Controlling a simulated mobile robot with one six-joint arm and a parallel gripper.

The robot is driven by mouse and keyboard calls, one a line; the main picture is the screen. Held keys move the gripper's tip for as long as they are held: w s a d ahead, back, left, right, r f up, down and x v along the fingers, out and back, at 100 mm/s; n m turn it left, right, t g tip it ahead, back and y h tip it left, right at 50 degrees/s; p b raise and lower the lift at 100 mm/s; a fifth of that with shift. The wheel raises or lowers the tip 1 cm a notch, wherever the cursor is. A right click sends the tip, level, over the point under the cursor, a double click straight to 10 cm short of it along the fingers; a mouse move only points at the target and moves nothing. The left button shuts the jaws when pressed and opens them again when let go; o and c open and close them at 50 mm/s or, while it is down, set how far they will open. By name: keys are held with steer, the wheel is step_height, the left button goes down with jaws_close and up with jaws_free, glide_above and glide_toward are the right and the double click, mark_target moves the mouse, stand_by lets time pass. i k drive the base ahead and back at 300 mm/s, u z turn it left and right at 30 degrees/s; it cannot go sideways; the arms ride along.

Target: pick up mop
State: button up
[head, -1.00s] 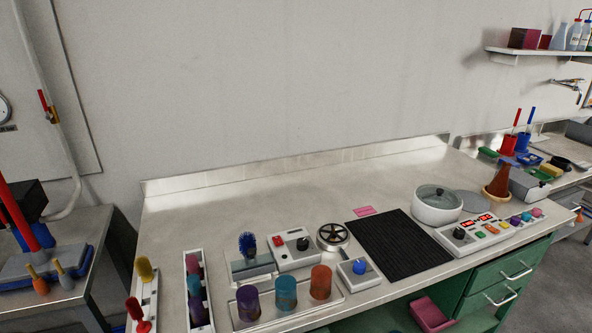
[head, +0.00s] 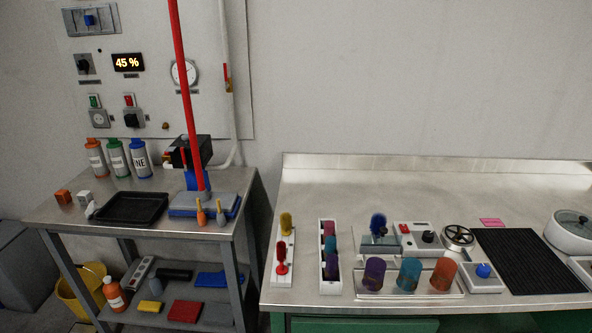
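A long red pole (head: 184,95) stands nearly upright over the left metal side table. Its lower end meets a flat grey-blue piece (head: 205,204) on the table top; together they look like the mop, though I cannot tell whether they are joined. The pole's top runs out of the head view. My gripper is not in view.
The metal side table (head: 75,216) also holds a black tray (head: 132,208), several bottles, and two small handled tools (head: 220,212) beside the grey-blue piece. A yellow bucket (head: 82,290) is at lower left. The workbench (head: 340,180) at right carries colored cylinders and devices.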

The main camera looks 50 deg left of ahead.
mark_target(184, 204)
steer(key=u, duration=3.3)
steer(key=i, duration=1.65)
